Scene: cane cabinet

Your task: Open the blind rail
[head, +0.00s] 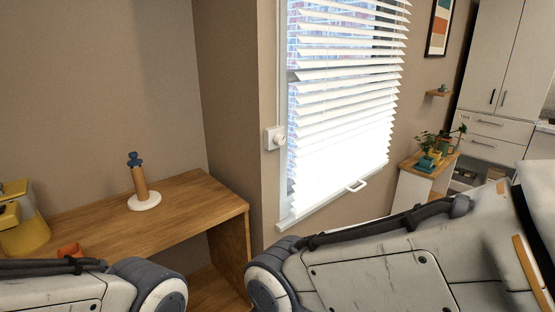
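A white slatted blind (345,95) hangs over the window at upper middle. Its slats are lowered across most of the window, with gaps between the upper ones showing brick outside. A small white handle (357,186) hangs at the blind's bottom edge. A white wall box with a round knob (275,138) is fixed beside the window's left frame. My two arms cross the lower part of the head view, one at lower left and one at lower right. Neither gripper shows, and neither arm visibly touches the blind.
A wooden table (190,203) stands at left, holding a wooden post on a white base (144,202) and a yellow container (27,225). A small cabinet (424,180) with plants stands right of the window. White cupboards (495,75) stand at far right.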

